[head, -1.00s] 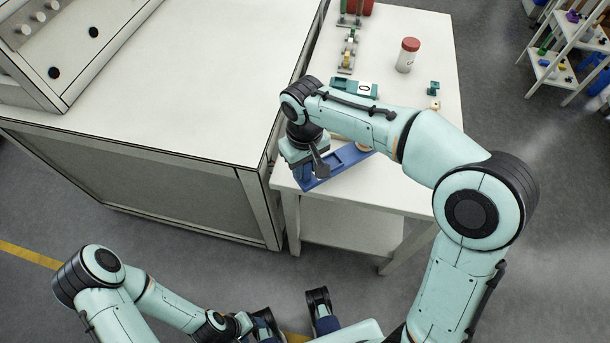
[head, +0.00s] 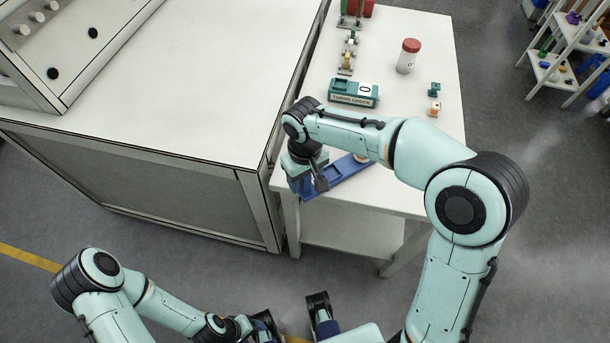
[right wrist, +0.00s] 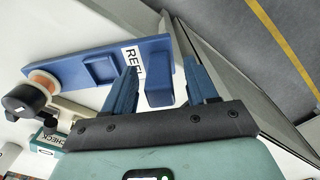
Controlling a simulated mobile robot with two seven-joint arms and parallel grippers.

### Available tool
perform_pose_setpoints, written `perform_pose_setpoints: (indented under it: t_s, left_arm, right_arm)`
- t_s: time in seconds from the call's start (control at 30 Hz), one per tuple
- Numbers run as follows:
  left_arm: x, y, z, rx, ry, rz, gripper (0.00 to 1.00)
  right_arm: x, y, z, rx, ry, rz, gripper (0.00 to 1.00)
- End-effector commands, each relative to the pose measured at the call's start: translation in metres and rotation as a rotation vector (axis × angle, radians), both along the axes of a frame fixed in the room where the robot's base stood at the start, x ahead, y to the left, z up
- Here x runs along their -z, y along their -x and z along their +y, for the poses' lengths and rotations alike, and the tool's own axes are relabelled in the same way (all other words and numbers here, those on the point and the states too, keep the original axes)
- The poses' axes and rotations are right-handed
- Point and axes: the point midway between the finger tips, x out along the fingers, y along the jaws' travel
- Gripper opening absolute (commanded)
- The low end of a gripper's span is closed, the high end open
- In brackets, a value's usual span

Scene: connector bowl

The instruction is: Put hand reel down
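The hand reel is a long blue board (head: 345,170) with an orange-rimmed spool (head: 361,157) at its far end. It appears to lie on the white table by the near left corner, its near end at the front edge. In the right wrist view the blue board (right wrist: 101,68) shows a partly hidden "RE…" label, the spool (right wrist: 43,82) and a black crank knob (right wrist: 24,100). My right gripper (right wrist: 160,78) is open around the reel's blue block (right wrist: 158,88), with gaps on both sides. My left gripper (head: 262,324) is low in the head view, its fingers unclear.
A teal turns-check box (head: 352,94) stands behind the reel. A red-capped white jar (head: 407,56) and small parts (head: 434,107) are farther back. A large white bench (head: 190,90) borders the table (head: 435,60) on the left. The table's back right is mostly clear.

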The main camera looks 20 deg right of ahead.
Motion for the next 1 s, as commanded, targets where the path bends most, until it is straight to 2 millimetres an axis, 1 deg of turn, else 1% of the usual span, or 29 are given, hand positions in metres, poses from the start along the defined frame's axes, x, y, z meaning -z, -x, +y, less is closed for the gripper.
perform_pose_setpoints:
  t_s: [0.17,0.27,0.37,0.5,0.7,0.83,1.0]
  left_arm:
    - [-0.001,0.0,0.0,0.0,0.0,0.001,0.62]
    - [-0.003,0.001,0.0,0.001,0.0,0.003,0.62]
    - [-0.005,0.001,0.0,0.001,0.0,0.006,0.62]
    - [-0.01,0.002,0.0,0.002,0.002,0.01,0.62]
    - [-0.017,0.0,0.0,0.003,0.001,0.009,0.62]
    - [-0.02,-0.001,0.0,0.003,0.001,0.008,0.62]
    - [-0.021,-0.001,0.0,0.002,0.002,0.007,0.62]
  right_arm:
    - [-0.003,0.0,0.0,0.0,0.0,-0.001,0.57]
    - [-0.012,-0.001,0.0,0.0,-0.001,-0.003,0.57]
    - [-0.029,-0.001,0.0,-0.001,-0.001,-0.005,0.57]
    - [-0.061,-0.001,0.001,0.0,-0.002,-0.007,0.57]
    - [-0.1,0.0,0.001,0.0,-0.002,-0.004,0.57]
    - [-0.116,0.0,0.001,-0.001,-0.001,-0.003,0.57]
    - [-0.123,0.0,0.001,-0.001,0.0,0.0,0.57]
